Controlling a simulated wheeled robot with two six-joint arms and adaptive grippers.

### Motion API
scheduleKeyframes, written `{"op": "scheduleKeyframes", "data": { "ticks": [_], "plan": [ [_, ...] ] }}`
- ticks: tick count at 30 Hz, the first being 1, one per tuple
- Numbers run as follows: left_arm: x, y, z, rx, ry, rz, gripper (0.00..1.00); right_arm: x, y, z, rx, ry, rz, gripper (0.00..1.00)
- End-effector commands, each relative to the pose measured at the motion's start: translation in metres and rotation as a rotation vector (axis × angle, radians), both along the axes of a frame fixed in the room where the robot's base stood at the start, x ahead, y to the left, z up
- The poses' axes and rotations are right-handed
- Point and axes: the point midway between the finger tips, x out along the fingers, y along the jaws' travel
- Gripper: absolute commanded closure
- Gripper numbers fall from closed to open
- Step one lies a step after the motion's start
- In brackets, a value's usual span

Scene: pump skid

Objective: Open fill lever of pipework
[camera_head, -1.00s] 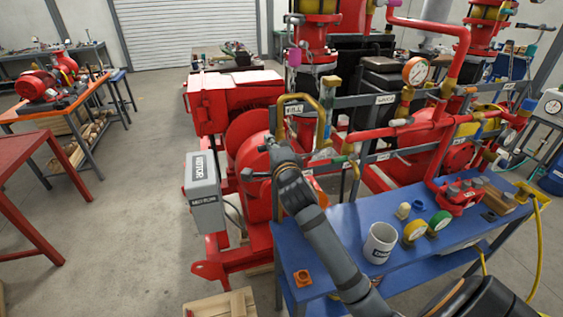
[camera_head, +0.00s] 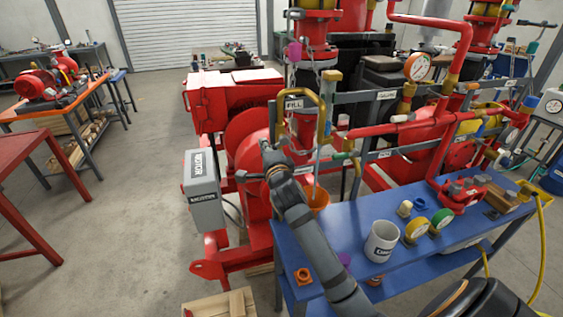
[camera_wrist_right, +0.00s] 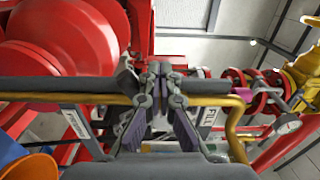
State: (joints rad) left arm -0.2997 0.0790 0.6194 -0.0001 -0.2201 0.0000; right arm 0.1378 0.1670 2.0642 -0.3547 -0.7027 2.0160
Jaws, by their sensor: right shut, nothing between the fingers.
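The FILL label (camera_head: 294,104) sits on the grey rail of the red pipework, beside a bent yellow pipe (camera_head: 321,112). My right gripper (camera_head: 270,157) is just below and left of that label, its fingers together and empty. In the right wrist view the gripper (camera_wrist_right: 156,98) is in front of a yellow pipe (camera_wrist_right: 232,125) and the FILL label (camera_wrist_right: 209,118). I cannot pick out the fill lever for sure; the gripper and wrist may hide it. Whether the fingers touch anything there is unclear. My left gripper is out of view.
An orange cup-like vessel (camera_head: 319,199) is right of my right wrist, with a thin pale vertical strip above it. A blue table (camera_head: 340,222) carries a white mug (camera_head: 381,241) and gauges. A grey motor box (camera_head: 201,178) stands left.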

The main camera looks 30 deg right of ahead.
Motion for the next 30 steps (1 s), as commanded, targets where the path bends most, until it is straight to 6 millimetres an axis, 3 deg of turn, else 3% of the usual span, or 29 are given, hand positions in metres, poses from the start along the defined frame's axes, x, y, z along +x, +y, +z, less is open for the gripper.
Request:
{"op": "scheduleKeyframes", "data": {
  "ticks": [15,30],
  "plan": [
    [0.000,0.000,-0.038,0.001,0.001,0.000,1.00,-0.003,-0.012,-0.037,-0.002,0.001,-0.001,1.00],
    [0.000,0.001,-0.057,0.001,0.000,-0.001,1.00,-0.009,-0.036,-0.051,0.000,0.000,-0.001,1.00]
  ]
}}
